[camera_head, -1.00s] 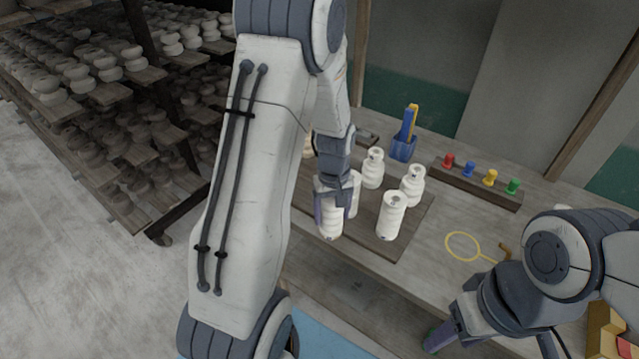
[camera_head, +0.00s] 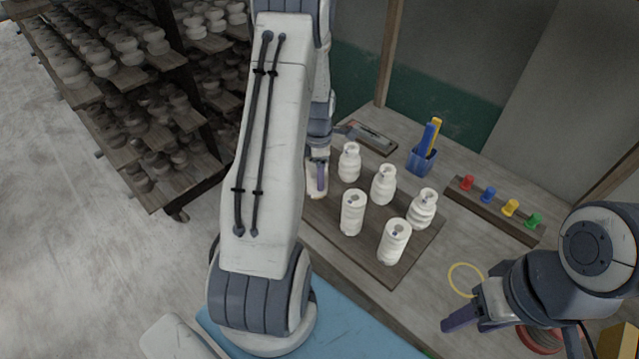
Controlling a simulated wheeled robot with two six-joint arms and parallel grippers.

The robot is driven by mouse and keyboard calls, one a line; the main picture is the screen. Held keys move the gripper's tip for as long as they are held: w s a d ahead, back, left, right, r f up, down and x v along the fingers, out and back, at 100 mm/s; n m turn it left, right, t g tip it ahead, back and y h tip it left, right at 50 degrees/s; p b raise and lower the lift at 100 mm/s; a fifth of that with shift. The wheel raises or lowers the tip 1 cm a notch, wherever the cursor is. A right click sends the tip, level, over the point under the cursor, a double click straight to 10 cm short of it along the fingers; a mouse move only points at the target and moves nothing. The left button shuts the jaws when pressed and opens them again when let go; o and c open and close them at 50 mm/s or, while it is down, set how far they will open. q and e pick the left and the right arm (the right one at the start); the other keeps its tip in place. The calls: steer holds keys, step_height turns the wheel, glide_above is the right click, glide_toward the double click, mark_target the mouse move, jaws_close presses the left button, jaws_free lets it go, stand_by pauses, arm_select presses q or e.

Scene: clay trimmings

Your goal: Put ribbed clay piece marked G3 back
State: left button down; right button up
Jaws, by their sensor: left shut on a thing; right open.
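My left gripper (camera_head: 318,182) is shut on a white clay piece (camera_head: 313,190), upright at the left edge of a dark wooden board (camera_head: 372,256). My arm and finger hide part of this piece, and I cannot tell if it touches the board. On the board stand several other white clay pieces: three necked ones (camera_head: 349,163) (camera_head: 384,186) (camera_head: 422,210) in a slanting row behind, and two cylindrical ones (camera_head: 352,214) (camera_head: 394,243) in front. No G3 mark is readable. My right gripper (camera_head: 478,318) is open and empty at the lower right, apart from the pieces.
A blue holder (camera_head: 421,162) with blue and yellow tools stands behind the board. A wooden strip (camera_head: 490,212) with coloured pegs lies to the right. A yellow loop tool (camera_head: 464,280) lies near my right gripper. Racks of pottery (camera_head: 130,110) stand at left.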

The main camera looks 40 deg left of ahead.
mark_target(312, 192)
arm_select(q)
step_height(312, 192, down, 4)
steer(key=shift+f+p, duration=0.25)
steer(key=shift+p, duration=0.5)
steer(key=shift+f, duration=0.25)
